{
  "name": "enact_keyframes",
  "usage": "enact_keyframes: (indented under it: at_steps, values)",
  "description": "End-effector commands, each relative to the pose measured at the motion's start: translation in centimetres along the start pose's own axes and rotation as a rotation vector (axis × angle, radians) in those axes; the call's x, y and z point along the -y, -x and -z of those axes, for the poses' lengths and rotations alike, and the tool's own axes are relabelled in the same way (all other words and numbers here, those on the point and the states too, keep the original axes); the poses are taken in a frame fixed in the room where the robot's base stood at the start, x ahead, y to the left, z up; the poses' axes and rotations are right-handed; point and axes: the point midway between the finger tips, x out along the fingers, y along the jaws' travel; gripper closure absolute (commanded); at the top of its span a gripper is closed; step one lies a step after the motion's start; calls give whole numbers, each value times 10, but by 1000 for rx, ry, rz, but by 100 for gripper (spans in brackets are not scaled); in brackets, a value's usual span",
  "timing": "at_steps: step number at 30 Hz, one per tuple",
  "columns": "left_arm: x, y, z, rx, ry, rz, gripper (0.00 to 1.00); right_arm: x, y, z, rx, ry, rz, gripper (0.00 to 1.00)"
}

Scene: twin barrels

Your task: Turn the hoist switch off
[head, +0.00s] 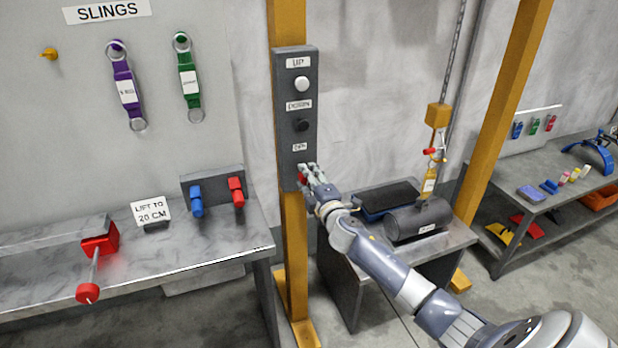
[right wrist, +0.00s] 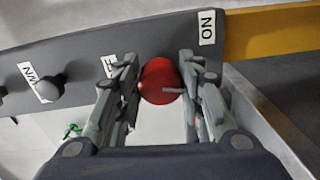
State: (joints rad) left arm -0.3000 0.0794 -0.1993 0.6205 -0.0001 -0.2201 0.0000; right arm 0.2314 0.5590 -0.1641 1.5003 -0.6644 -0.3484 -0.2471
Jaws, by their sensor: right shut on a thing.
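The hoist switch is a round red knob (right wrist: 160,80) low on the grey control panel (head: 290,90), which is fixed to a yellow post. In the head view the knob (head: 302,179) is partly hidden by my right gripper (head: 312,175). My right gripper (right wrist: 162,95) is shut on the knob, with one finger on each side of it in the right wrist view. A pale line on the knob points right, toward the ON label (right wrist: 207,27). A label on the other side is partly covered by a finger. My left gripper is not in view.
Above the switch are a white UP button (head: 302,84) and a black button (head: 302,125). A dark barrel (head: 415,220) lies on a low table at right, beneath a chain with a hook. A workbench (head: 190,250) stands at left.

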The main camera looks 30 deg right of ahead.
Motion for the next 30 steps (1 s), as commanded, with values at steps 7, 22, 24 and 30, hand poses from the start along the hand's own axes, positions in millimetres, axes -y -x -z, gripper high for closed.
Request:
enact_keyframes:
  at_steps: [7,22,24,30]
  values:
    - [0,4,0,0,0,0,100,0,0,0,4,156,3,88]
    - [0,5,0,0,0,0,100,2,0,1,7,263,5,88]
    - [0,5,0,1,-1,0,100,2,0,1,7,264,5,88]
    - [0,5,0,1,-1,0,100,2,0,1,7,263,5,88]
